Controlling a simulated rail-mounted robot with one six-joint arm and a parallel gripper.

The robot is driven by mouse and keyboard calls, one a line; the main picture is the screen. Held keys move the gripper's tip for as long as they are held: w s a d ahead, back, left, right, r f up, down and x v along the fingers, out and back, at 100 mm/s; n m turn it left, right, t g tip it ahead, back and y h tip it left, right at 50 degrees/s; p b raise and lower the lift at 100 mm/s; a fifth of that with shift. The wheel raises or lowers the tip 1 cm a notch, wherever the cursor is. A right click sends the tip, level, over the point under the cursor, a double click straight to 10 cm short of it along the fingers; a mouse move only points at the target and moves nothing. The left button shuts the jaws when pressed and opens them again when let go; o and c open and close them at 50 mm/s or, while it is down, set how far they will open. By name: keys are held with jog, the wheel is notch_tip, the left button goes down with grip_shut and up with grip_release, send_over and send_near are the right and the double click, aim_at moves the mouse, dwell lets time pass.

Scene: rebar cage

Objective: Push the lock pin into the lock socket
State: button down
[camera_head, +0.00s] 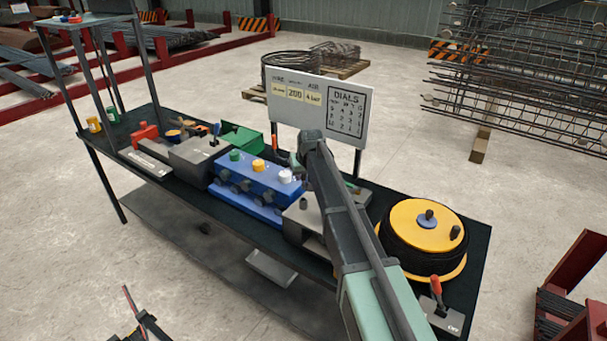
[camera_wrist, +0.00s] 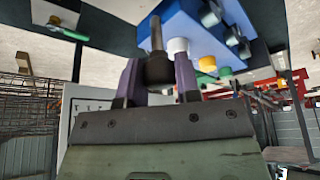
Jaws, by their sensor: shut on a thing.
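In the wrist view my gripper (camera_wrist: 157,75) is shut on a dark round-headed pin (camera_wrist: 158,68), which I take for the lock pin. Its thin brownish shank (camera_wrist: 157,34) points up in the picture, in front of the blue block (camera_wrist: 190,25). In the head view my arm crosses the bench and hides the gripper and the pin. The blue block also shows there (camera_head: 255,183), with green, yellow and white knobs on top. I cannot make out the lock socket, nor tell whether the pin touches anything.
The dark bench (camera_head: 230,215) carries a grey box (camera_head: 200,152) left of the blue block. A yellow-topped reel (camera_head: 425,228) and a red-handled lever (camera_head: 436,292) are at the right. A white dial board (camera_head: 320,108) stands behind. A green bin (camera_head: 243,138) is near it.

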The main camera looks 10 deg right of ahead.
aim_at(304, 180)
jog(key=shift+f+b, duration=1.2)
jog(key=shift+f, duration=0.45)
jog(key=shift+f+b, duration=2.3)
jog(key=c, duration=0.7)
grip_release()
jog(key=shift+c, duration=0.2)
jog(key=p+v, duration=1)
jog(key=shift+s+r, duration=0.2)
jog(key=shift+r, duration=0.15)
